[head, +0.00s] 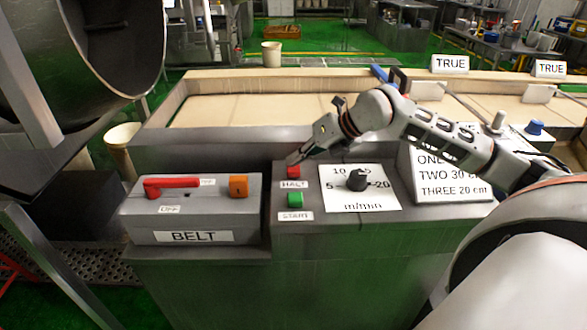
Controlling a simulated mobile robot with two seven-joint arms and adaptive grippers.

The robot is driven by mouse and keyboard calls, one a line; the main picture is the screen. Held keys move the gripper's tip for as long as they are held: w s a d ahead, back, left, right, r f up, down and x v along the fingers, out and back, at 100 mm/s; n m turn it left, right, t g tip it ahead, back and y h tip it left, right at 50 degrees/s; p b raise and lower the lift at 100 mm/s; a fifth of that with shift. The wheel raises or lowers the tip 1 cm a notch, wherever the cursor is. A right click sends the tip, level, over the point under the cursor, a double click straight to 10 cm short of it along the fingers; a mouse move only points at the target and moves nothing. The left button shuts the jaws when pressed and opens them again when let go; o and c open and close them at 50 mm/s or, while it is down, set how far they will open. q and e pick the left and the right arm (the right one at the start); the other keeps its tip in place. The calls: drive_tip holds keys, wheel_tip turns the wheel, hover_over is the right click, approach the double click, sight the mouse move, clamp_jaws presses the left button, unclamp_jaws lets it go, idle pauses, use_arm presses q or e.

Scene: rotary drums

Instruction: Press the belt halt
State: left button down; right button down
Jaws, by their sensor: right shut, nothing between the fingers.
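The belt halt is a small red button (293,172) with a HALT label below it, on top of the grey console (350,230). A green START button (295,199) sits just in front of it. My right gripper (294,160) is shut and empty, reaching in from the right with its fingertips at the back edge of the red button. I cannot tell whether the tips touch the button or hover just above it. My left gripper is not in view.
A black dial (356,180) on a white scale stands right of the buttons. A grey BELT box (195,208) with a red handle (172,185) and an orange knob (238,186) is at the left. A text sign (445,185) stands under my right arm. The belt trough (250,108) lies behind.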

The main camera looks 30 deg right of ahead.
sight(297, 169)
drive_tip(key=shift+f+b, duration=0.4)
drive_tip(key=shift+f, duration=0.2)
idle(0.5)
idle(0.3)
drive_tip(key=shift+r+p, duration=0.6)
drive_tip(key=shift+r, duration=0.4)
drive_tip(key=shift+r+p, duration=1.65)
drive_tip(key=shift+r, duration=0.9)
drive_tip(key=shift+f, duration=0.1)
